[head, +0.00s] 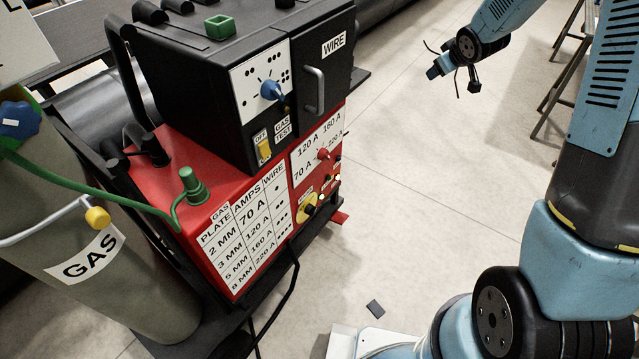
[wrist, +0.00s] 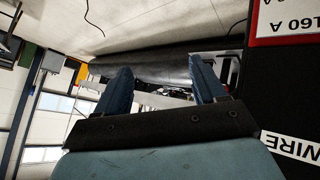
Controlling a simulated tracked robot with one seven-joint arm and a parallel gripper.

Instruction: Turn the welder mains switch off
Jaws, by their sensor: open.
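The welder (head: 210,160) is a black-topped red cabinet left of centre in the head view. Low on its front, a dark knob sits on a yellow plate (head: 309,208) and looks like the mains switch; its setting is too small to read. My gripper (head: 435,70) is raised over the floor to the right of the welder, well apart from it. In the wrist view, its two dark blue fingers (wrist: 163,82) are spread with nothing between them. The welder's WIRE label (wrist: 290,147) is upside down at the right there; the switch is out of that view.
Other controls are a blue dial (head: 271,91), a yellow gas-test rocker (head: 264,150) and a red amps knob (head: 323,154). A door handle (head: 314,90) sticks out above. A gas cylinder (head: 130,285) stands at left.

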